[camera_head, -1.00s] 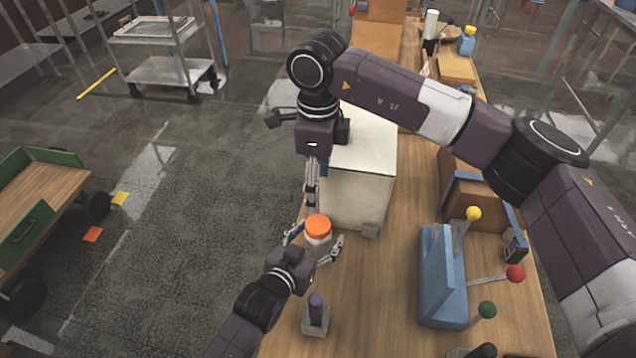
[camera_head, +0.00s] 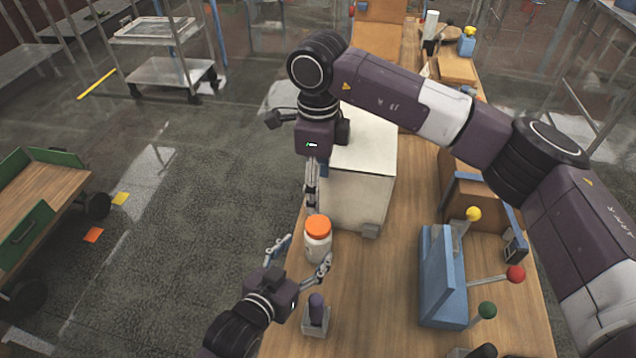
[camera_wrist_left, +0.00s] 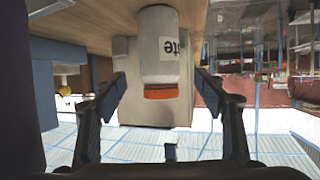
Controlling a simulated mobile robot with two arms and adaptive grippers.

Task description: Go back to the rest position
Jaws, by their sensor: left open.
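A white jar with an orange lid (camera_head: 318,240) stands upright on the wooden table near its left edge. It also shows upside down in the left wrist view (camera_wrist_left: 158,50), with part of a printed label. My left gripper (camera_head: 303,258) is open and empty, with its fingers spread, just below and left of the jar. In the left wrist view the jar lies beyond and between the open fingers (camera_wrist_left: 163,92). My right gripper (camera_head: 311,190) points down just above and behind the jar's lid. Its fingers are seen edge-on, so their opening is unclear.
A pale box-shaped machine (camera_head: 362,170) stands behind the jar. A small holder with a purple knob (camera_head: 316,310) is close to my left gripper. A blue stand (camera_head: 440,280) with colored-ball levers is to the right. A wooden cart (camera_head: 40,200) stands at far left.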

